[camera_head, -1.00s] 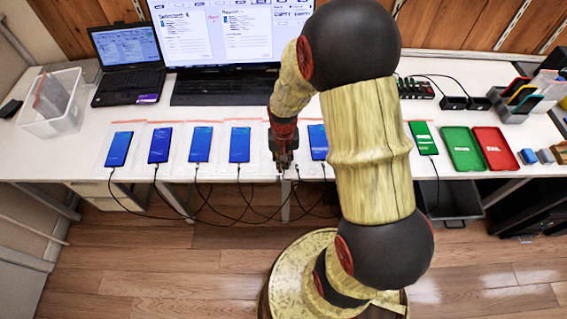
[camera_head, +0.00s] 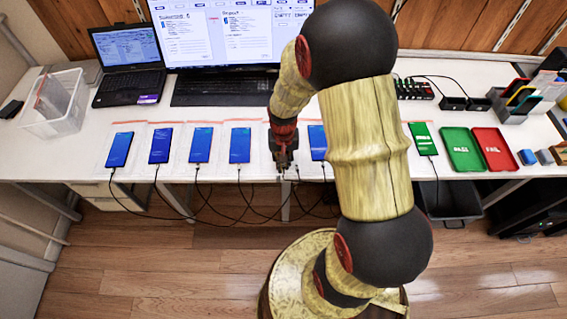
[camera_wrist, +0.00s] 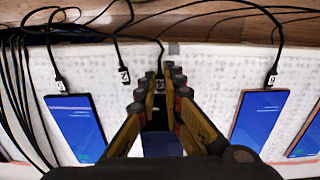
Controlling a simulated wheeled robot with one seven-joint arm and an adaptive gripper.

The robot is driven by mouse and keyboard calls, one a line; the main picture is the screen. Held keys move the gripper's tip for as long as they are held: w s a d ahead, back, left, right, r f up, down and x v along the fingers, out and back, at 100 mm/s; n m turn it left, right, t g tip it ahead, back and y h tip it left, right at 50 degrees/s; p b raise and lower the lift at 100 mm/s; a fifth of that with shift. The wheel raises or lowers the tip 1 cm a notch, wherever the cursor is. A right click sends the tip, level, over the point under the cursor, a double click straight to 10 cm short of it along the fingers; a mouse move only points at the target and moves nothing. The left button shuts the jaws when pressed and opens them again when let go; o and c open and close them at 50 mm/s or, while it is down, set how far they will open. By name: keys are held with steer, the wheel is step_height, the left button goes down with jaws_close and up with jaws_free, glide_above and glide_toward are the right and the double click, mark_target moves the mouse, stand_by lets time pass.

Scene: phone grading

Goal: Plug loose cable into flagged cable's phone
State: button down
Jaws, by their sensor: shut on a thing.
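My gripper (camera_wrist: 158,98) is shut on the plug end of a black cable (camera_wrist: 160,70), seen between its fingers in the wrist view. A blue-screened phone (camera_wrist: 162,146) shows partly beneath the gripper; whether this plug is seated in it is hidden. Another tagged black cable (camera_wrist: 124,74) ends beside the fingers with no phone at its tip. Tagged cables plug into the phone at left (camera_wrist: 76,128) and the phone at right (camera_wrist: 254,122). In the head view my gripper (camera_head: 284,164) is at the table's front edge. I cannot make out which cable is flagged.
A row of phones with cables lies along the white table (camera_head: 80,165), including this one at far left (camera_head: 119,150). A green-screened phone (camera_head: 423,139), a green tray (camera_head: 462,150) and a red tray (camera_head: 495,150) lie at right. Cables hang over the front edge.

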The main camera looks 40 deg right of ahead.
stand_by(0.5)
steer(key=c, duration=1.9)
jaws_free()
steer(key=shift+o, duration=0.3)
steer(key=shift+r, duration=0.15)
steer(key=shift+s+a+r+p, duration=0.15)
steer(key=shift+s+r+p, duration=0.05)
steer(key=shift+r+p, duration=0.95)
steer(key=shift+s+a+r+p, duration=0.1)
steer(key=shift+s+r+p, duration=0.05)
steer(key=shift+r+p, duration=1)
